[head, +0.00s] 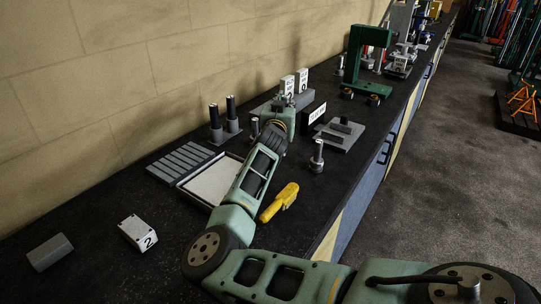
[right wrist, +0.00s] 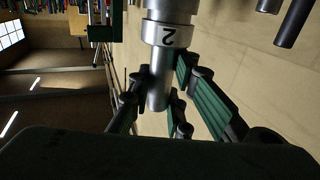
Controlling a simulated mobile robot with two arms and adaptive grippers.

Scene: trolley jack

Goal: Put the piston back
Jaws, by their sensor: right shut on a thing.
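A silver stepped piston (right wrist: 158,92) with a pale collar marked 2 shows in the right wrist view. Its "2" looks upside down there. My right gripper (right wrist: 160,82) is shut on its narrow rod, with fingers on both sides. The piston's upper end runs out of the top of that view. A trolley jack's seat for the piston cannot be made out. My left gripper is not in view.
Near my arm are a pale tray (head: 209,184), a slotted grey rack (head: 183,162), a yellow tool (head: 280,202), a silver standing part (head: 317,158) and black-topped posts (head: 231,112). A white block marked 2 (head: 138,233) lies front left. A green press (head: 365,65) stands farther back.

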